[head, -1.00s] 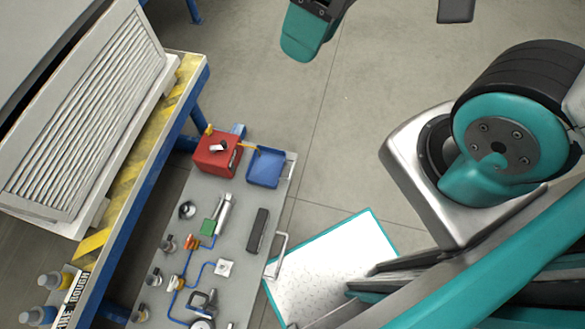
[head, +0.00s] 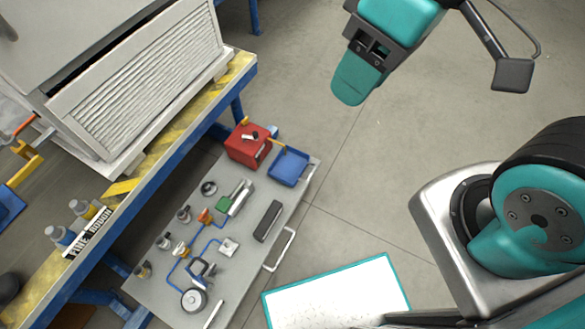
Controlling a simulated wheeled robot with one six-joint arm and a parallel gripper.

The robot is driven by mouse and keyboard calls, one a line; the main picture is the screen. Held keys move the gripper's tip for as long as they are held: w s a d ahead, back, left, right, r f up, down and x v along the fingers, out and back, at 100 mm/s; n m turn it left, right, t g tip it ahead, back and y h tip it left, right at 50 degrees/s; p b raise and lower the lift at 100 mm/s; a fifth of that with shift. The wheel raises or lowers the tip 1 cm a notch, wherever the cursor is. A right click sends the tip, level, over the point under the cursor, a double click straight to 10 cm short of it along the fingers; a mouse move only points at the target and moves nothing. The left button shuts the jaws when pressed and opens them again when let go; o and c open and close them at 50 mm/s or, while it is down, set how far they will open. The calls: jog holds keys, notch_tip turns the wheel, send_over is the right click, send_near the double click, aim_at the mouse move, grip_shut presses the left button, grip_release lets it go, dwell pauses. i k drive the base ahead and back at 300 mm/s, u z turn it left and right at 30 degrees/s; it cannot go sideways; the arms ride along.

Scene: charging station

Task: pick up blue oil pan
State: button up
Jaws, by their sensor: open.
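The blue oil pan (head: 289,170) is a shallow, square-sided tray. It sits at the far right corner of the grey cart top, beside a red box. My gripper (head: 434,82) is at the top of the head view, right of the pan and apart from it. Its teal and dark fingers are spread wide, with nothing between them.
The red box (head: 245,148) stands just left of the pan. The grey cart (head: 255,275) holds several small parts, blue hoses and a black bar (head: 268,221). A blue-framed bench (head: 232,75) with a louvred unit stands left.

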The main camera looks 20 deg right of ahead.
aim_at(288, 169)
jog(key=u, duration=0.05)
jog(key=k, duration=0.5)
jog(key=z, duration=0.6)
jog(key=i, duration=1.05)
jog(key=u, duration=0.85)
